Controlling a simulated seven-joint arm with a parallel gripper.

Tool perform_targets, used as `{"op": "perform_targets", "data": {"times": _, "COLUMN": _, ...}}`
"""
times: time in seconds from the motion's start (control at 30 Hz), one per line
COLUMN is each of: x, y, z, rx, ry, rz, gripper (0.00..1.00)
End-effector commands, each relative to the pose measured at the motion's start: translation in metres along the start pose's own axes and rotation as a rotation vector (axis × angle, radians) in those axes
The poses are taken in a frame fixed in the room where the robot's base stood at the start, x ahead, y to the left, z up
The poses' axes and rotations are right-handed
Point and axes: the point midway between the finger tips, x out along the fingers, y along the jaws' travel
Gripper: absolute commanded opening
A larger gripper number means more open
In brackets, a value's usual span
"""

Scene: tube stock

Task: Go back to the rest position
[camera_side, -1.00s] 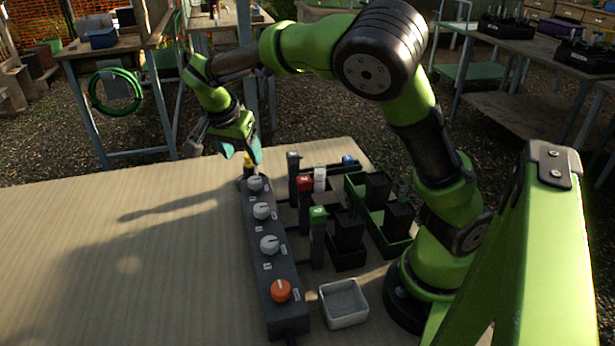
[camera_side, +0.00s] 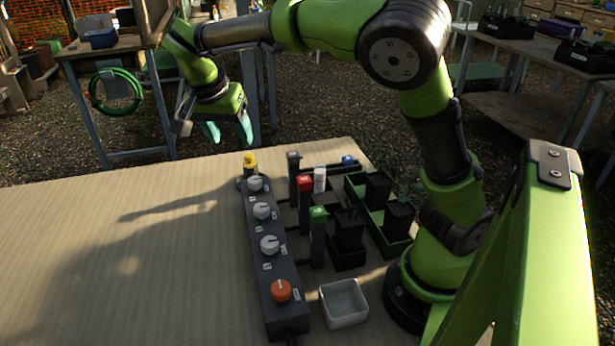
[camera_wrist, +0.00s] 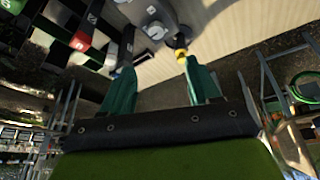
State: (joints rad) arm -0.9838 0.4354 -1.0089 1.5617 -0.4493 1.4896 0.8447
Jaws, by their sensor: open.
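My gripper (camera_side: 228,132) is open and empty in the air above the far end of the table. Its two teal fingers are spread apart and point down. In the wrist view the gripper's fingers (camera_wrist: 162,90) are apart with nothing between them. Below it a dark control strip (camera_side: 276,312) lies on the table, with a yellow-topped piece (camera_side: 250,160) at its far end. The yellow piece also shows in the wrist view (camera_wrist: 181,54), beyond the fingertips. The fingers are clear of it.
The strip carries several white knobs (camera_side: 262,211) and an orange knob (camera_side: 281,290). Red-topped (camera_side: 305,183) and green-topped (camera_side: 318,214) posts stand to its right. The table's left side (camera_side: 120,270) is clear.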

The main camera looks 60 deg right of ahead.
Motion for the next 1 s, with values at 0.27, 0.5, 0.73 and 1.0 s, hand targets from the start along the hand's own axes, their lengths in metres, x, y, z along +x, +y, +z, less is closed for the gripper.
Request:
{"op": "perform_targets", "data": {"times": 0.27, "x": 0.029, "y": 0.04, "z": 0.049, "rx": -0.461, "ry": -0.279, "rz": -0.182, "gripper": 0.61}}
{"op": "perform_targets", "data": {"times": 0.5, "x": 0.004, "y": 0.095, "z": 0.073, "rx": -0.711, "ry": -0.355, "rz": -0.511, "gripper": 0.61}}
{"op": "perform_targets", "data": {"times": 0.73, "x": -0.021, "y": 0.148, "z": 0.082, "rx": -0.814, "ry": -0.18, "rz": -0.74, "gripper": 0.61}}
{"op": "perform_targets", "data": {"times": 1.0, "x": -0.031, "y": 0.176, "z": 0.068, "rx": -0.732, "ry": -0.016, "rz": -0.777, "gripper": 0.61}}
